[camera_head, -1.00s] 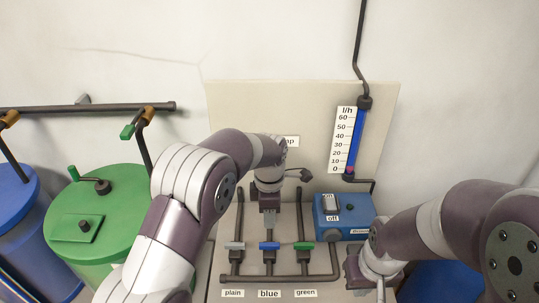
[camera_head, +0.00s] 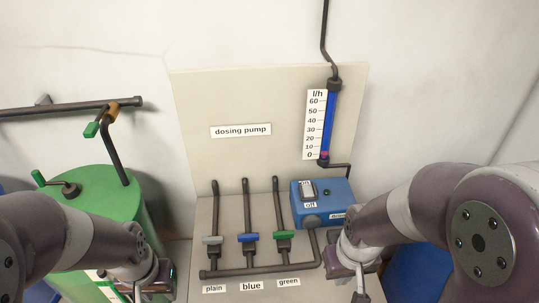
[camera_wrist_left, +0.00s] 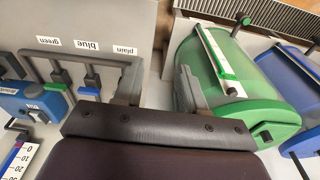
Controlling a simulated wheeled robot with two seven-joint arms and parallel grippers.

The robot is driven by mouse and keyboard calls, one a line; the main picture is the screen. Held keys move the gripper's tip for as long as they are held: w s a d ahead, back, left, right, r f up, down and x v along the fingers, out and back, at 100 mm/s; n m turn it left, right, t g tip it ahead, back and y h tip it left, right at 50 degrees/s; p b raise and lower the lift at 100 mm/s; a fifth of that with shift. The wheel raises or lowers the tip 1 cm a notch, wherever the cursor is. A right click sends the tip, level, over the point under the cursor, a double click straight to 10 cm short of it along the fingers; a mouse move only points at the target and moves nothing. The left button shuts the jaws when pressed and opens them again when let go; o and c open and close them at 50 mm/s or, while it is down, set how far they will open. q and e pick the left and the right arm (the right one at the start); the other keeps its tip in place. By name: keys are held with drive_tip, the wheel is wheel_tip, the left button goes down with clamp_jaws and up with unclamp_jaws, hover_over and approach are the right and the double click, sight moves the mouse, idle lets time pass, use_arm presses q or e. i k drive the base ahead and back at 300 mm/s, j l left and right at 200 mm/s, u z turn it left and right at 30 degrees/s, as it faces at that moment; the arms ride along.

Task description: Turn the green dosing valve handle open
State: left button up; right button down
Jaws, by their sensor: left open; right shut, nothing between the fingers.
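The green valve handle (camera_head: 284,235) lies crosswise on the rightmost of three upright pipes, above the "green" label (camera_head: 288,282). It also shows in the left wrist view (camera_wrist_left: 57,86). The blue handle (camera_head: 248,238) and the grey handle (camera_head: 212,240) lie crosswise on the other two pipes. My left gripper (camera_head: 150,288) is open and empty, left of the manifold and in front of the green barrel; its spread fingers show in the left wrist view (camera_wrist_left: 160,90). My right gripper (camera_head: 360,286) is shut and empty, right of the manifold, apart from the green handle.
The blue dosing pump (camera_head: 322,203) stands right behind the green valve. Above it is the flow tube (camera_head: 328,122) with its scale. The green barrel (camera_head: 100,195) stands at the left. The board around the "dosing pump" sign (camera_head: 240,131) is clear.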

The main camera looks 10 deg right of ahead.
sight(281, 235)
drive_tip(key=k+l+z, duration=0.1)
drive_tip(key=z, duration=0.25)
drive_tip(key=l+z, duration=0.45)
drive_tip(key=z, duration=0.25)
drive_tip(key=k, duration=0.05)
